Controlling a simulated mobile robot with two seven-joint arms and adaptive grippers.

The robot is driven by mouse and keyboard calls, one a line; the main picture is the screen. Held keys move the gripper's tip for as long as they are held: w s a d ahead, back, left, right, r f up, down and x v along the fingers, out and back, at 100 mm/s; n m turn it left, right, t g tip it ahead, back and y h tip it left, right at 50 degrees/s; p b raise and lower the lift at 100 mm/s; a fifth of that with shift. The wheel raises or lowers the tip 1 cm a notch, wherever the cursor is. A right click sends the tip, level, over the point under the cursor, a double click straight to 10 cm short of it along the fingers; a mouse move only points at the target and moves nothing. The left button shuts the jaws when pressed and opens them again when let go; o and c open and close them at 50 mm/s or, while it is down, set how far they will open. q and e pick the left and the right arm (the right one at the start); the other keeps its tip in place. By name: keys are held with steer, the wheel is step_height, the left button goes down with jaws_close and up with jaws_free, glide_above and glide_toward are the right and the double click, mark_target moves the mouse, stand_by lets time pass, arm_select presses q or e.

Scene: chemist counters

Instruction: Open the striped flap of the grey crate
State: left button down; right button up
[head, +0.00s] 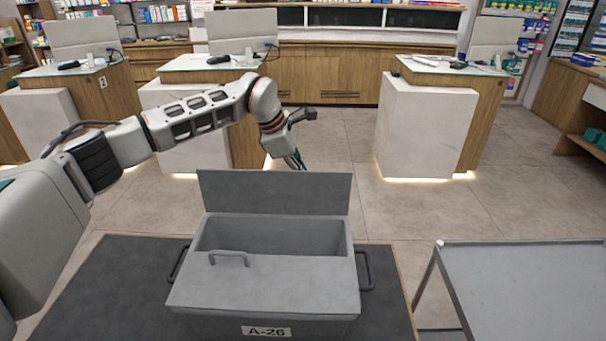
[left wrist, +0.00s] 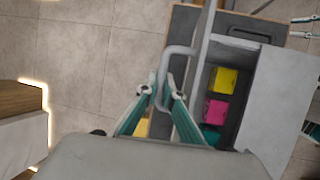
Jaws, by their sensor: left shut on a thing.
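The grey crate (head: 262,290), labelled A-26, stands in front of me. Its far flap (head: 275,192) is raised about upright; it also shows nearly edge-on in the left wrist view (left wrist: 203,48). I see no clear stripes on it; its outer face is hidden in the head view. My left gripper (head: 297,160) is behind this flap, its fingertips partly hidden. In the left wrist view its teal fingers (left wrist: 160,92) are shut on the flap's grey handle (left wrist: 164,72). The near flap (head: 265,284) lies closed, with its own handle (head: 229,257).
Yellow (left wrist: 223,80), pink (left wrist: 216,110) and teal (left wrist: 211,134) items lie in the crate. The crate stands on a dark surface (head: 105,290). A grey table (head: 530,285) is at the right. Counters stand beyond, with open floor between.

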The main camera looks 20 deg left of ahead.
arm_select(q)
steer(key=shift+w+a+f, duration=0.3)
steer(key=shift+w+f, duration=0.25)
steer(key=shift+w, duration=0.25)
steer(key=c, duration=2.1)
jaws_free()
steer(key=shift+s+f, duration=0.1)
steer(key=shift+c, duration=0.2)
steer(key=v, duration=1.2)
